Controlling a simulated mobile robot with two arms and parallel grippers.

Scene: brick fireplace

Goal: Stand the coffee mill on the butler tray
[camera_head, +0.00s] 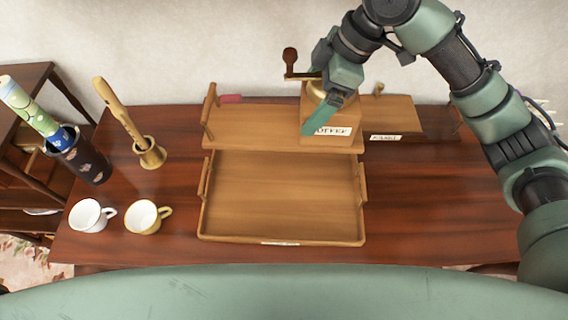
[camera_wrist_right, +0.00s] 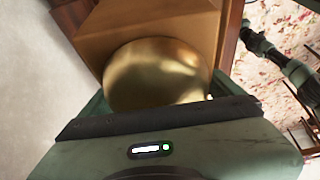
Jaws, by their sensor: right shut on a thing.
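The coffee mill (camera_head: 345,118) is a wooden box with a "COFFEE" label, a brass dome and a dark-knobbed crank. It is upright at the back of the table, in front of or over the back tray; I cannot tell whether it touches it. My right gripper (camera_head: 325,103) is shut on it near the dome. The right wrist view shows the brass dome (camera_wrist_right: 156,75) between the fingers. An empty wooden tray (camera_head: 280,200) with side handles lies in front; its label is too small to read. Another wooden tray (camera_head: 240,122) lies behind it. My left gripper is out of view.
A white cup (camera_head: 88,215) and a yellow-handled cup (camera_head: 143,217) stand at the left front. A brass pot (camera_head: 150,153) with a wooden tool and a dark holder (camera_head: 85,160) with rolls stand behind them. A labelled wooden board (camera_head: 400,115) lies back right. The table's right front is clear.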

